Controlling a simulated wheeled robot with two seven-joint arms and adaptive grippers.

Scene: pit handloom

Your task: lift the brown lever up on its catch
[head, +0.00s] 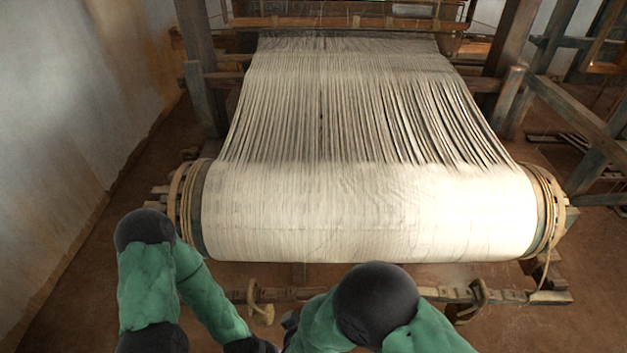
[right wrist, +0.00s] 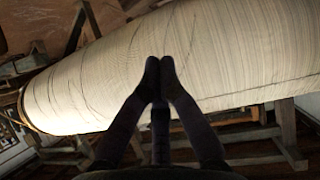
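I cannot pick out the brown lever or its catch with certainty in either view. A wooden bar (head: 520,296) runs below the cloth roll, and curved wooden pieces hang on it at left (head: 262,308) and right (head: 478,300). My arms cover part of this bar. My right gripper (right wrist: 160,68) has its fingertips together, with nothing seen between them. In the right wrist view it appears in front of the cloth roll; I cannot tell whether it touches. My left arm reaches down to the bottom edge of the head view, and its gripper is not visible.
The wide pale cloth roll (head: 370,212) fills the middle, with cords around both ends. Warp threads (head: 350,105) run back from it between wooden posts. A wall (head: 70,110) stands at left. Bare floor (head: 595,260) shows at right.

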